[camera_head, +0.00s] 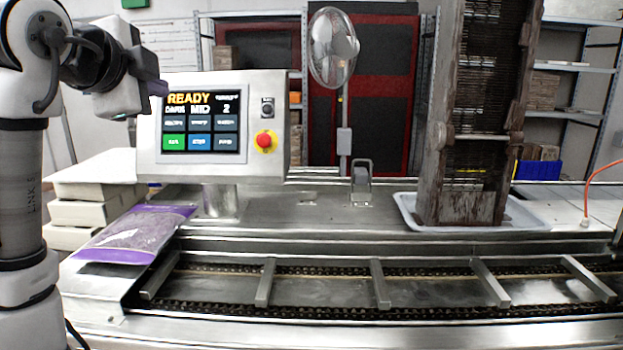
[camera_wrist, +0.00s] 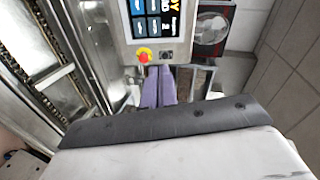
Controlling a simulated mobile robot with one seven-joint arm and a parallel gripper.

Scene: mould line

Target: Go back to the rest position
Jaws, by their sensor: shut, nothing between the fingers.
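My gripper (camera_head: 158,88) is at the upper left in the head view, at the left edge of the control panel (camera_head: 215,125). Its purple fingers also show in the wrist view (camera_wrist: 159,70), closed side by side with nothing held. There they point toward the panel's lower edge, near its red button (camera_wrist: 144,56). The fingers are apart from the conveyor and the purple bag. The panel's screen reads READY, DARK, MID and 2, with green and blue keys along the bottom. I cannot tell how far the fingertips are from the panel.
A purple bag (camera_head: 135,234) lies at the conveyor's left end, beside stacked pale boxes (camera_head: 88,213). The chain conveyor (camera_head: 330,290) with crossbars runs across the front. A tall dark rack (camera_head: 470,207) stands in a white tray (camera_head: 522,213) at right. A fan (camera_head: 333,48) stands behind.

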